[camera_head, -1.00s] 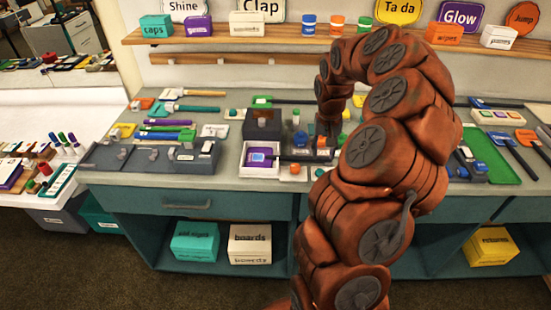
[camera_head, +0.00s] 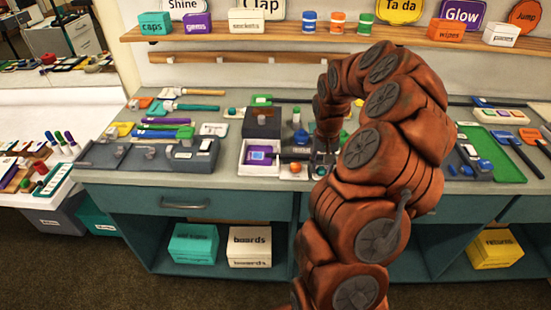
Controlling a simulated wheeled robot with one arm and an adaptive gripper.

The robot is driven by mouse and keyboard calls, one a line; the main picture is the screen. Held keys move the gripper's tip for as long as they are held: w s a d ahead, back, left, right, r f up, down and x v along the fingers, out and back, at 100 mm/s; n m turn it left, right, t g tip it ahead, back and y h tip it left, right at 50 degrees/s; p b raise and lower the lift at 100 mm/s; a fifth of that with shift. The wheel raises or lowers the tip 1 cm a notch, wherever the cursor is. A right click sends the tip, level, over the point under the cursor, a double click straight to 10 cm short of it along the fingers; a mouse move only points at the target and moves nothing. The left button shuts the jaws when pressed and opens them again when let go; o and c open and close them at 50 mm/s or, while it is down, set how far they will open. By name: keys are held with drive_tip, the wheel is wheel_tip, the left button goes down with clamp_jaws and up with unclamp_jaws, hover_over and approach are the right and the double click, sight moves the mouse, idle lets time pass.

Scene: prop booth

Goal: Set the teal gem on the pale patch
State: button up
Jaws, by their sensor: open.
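My gripper (camera_head: 323,163) is low over the middle of the bench, right of the white tray. Its fingers are small and dark here, partly lost against my arm, and I see nothing held between them. A small teal-green piece (camera_head: 232,111) lies on the bench at the back left of the dark block; I cannot tell whether it is the teal gem. I cannot pick out the pale patch with certainty; my arm hides part of the bench right of the gripper.
A white tray (camera_head: 246,168) with a purple item stands left of my gripper, and a dark block (camera_head: 262,124) behind it. An orange ball (camera_head: 296,168) is close to the gripper. A green tray (camera_head: 508,168) lies at the right. A shelf (camera_head: 225,36) with boxes runs behind.

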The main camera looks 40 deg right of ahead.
sight(321, 168)
drive_tip(key=c, duration=0.6)
drive_tip(key=shift+r, duration=3.5)
